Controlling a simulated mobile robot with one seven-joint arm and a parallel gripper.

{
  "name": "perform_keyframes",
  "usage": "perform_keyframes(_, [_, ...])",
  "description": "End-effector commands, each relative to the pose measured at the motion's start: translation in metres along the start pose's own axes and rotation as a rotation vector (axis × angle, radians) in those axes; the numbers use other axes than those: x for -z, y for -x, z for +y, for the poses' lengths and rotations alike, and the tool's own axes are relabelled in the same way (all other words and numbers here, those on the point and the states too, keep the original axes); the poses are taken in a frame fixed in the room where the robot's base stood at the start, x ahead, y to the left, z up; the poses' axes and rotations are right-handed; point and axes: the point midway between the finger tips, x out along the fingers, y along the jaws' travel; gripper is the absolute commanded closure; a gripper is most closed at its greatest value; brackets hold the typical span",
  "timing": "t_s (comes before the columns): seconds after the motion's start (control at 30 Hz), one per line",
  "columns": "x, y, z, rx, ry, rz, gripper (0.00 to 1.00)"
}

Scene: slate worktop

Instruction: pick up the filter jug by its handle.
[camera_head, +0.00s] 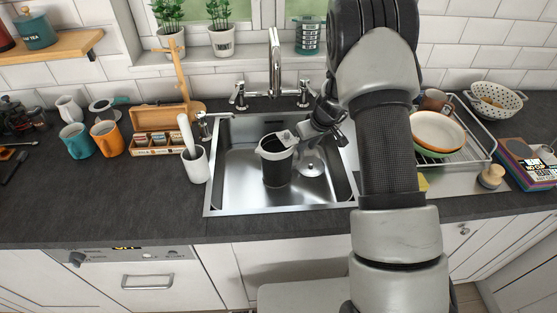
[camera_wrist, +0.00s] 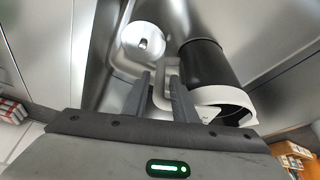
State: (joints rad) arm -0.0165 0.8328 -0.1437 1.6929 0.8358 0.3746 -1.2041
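The filter jug (camera_head: 276,170) has a dark body and a white rim and stands in the sink (camera_head: 232,190). In the wrist view its black body (camera_wrist: 208,65) and white top (camera_wrist: 222,100) are right of my fingers. Its pale handle (camera_wrist: 164,71) sticks out from the body toward the space between my fingertips. My gripper (camera_wrist: 160,82) is open, one finger on each side of the handle. I cannot tell whether either finger touches it.
A round pale metal piece (camera_head: 312,164) lies in the sink beside the jug, also in the wrist view (camera_wrist: 143,42). The faucet (camera_head: 275,65) rises behind. A white utensil holder (camera_head: 196,165) stands left of the sink; a dish rack (camera_head: 470,150) with plates is right.

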Motion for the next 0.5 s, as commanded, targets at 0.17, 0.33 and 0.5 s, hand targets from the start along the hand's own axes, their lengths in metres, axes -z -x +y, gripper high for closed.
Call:
perform_keyframes(0.17, [0.004,-0.025,-0.003,0.002,0.001,-0.004,0.75])
perform_keyframes(0.33, [0.004,-0.046,-0.002,0.001,0.001,-0.003,0.75])
perform_keyframes(0.5, [0.004,-0.049,-0.001,0.001,0.0,-0.001,0.75])
